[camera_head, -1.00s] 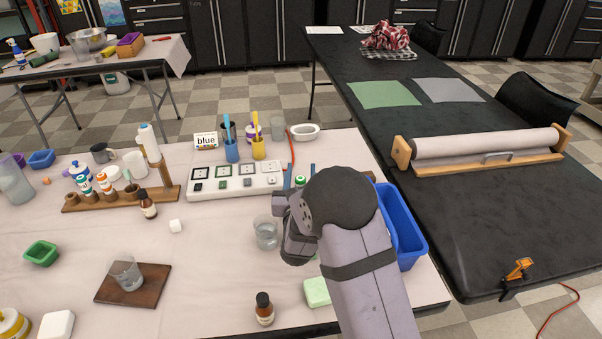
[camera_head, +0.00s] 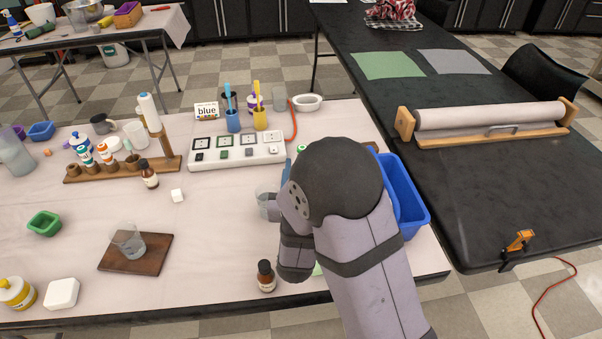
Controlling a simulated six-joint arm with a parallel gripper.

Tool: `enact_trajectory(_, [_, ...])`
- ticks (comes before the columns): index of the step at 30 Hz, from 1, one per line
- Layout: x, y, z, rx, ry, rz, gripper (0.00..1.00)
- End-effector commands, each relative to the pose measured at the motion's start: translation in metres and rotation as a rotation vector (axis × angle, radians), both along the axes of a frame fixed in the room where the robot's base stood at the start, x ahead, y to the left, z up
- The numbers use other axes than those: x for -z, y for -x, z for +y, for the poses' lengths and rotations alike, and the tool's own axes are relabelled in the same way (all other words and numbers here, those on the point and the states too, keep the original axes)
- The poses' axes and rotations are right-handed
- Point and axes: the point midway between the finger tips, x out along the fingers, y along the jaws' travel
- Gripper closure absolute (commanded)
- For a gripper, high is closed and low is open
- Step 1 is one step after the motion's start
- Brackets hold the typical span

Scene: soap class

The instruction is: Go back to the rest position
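My arm reaches in from the bottom right over the pale-topped table (camera_head: 215,235). Its large dark rounded joint and grey links cover the table's right part. My gripper is hidden behind these links, so its fingers and anything in them do not show. A clear glass cup (camera_head: 266,202) stands just left of my arm, partly covered by it. A blue bin (camera_head: 412,215) stands to the right of my arm, partly hidden. A small brown bottle (camera_head: 265,277) stands near the front edge, left of my forearm.
A white socket board (camera_head: 237,150), a blue cup (camera_head: 233,122) and a yellow cup (camera_head: 260,120) stand behind. A wooden bottle rack (camera_head: 120,168) is at the left. Another clear glass (camera_head: 128,240) stands on a brown board (camera_head: 150,262). The table's middle is largely clear.

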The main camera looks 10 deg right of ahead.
Motion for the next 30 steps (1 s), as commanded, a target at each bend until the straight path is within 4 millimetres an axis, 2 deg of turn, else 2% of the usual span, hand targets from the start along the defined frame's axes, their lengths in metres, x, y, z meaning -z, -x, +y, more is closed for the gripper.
enact_trajectory(6, [0.0, 0.01, 0.002, 0.0, -0.001, 0.0, 0.6])
enact_trajectory(21, [-0.003, 0.01, -0.001, 0.012, -0.007, -0.004, 0.6])
enact_trajectory(26, [-0.021, 0.01, -0.024, 0.108, -0.065, -0.03, 0.6])
enact_trajectory(30, [-0.049, 0.018, -0.065, 0.288, -0.186, -0.085, 0.6])
